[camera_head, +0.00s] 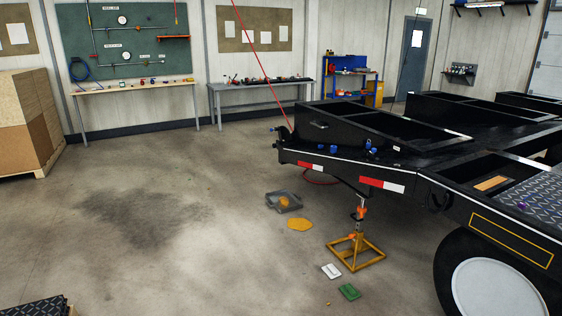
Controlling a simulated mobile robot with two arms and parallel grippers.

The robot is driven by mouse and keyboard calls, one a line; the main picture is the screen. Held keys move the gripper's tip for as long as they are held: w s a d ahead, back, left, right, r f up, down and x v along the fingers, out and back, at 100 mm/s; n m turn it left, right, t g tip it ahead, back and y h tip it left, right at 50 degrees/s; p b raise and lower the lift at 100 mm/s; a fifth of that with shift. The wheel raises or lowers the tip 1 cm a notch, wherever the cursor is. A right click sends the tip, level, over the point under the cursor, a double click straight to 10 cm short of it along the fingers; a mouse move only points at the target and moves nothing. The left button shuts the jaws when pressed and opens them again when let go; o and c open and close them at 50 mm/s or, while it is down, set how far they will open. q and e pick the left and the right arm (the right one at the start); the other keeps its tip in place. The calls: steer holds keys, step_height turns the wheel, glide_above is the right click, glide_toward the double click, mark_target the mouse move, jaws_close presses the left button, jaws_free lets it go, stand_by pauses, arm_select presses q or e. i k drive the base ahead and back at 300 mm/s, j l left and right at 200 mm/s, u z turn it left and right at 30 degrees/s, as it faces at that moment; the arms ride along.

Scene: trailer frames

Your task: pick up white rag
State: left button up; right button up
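A small white rag (331,271) lies flat on the concrete floor. It is just left of the yellow base of a jack stand and up and left of a green cloth or pad (349,292). Neither of my grippers shows in the head view, so I cannot see their state or where they are relative to the rag.
The yellow jack stand (355,254) stands under the black trailer frame (400,165), with a wheel (498,287) at the right. An orange patch (300,224) and a grey tray (284,202) lie behind the rag. Floor (200,260) to the left is open.

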mark_target(330, 270)
steer(key=i, duration=2.25)
steer(key=i+z, duration=0.3)
steer(key=i+j+z, duration=0.3)
steer(key=i, duration=0.2)
steer(key=i+j+z, duration=0.25)
steer(key=i+l, duration=0.05)
steer(key=i, duration=0.1)
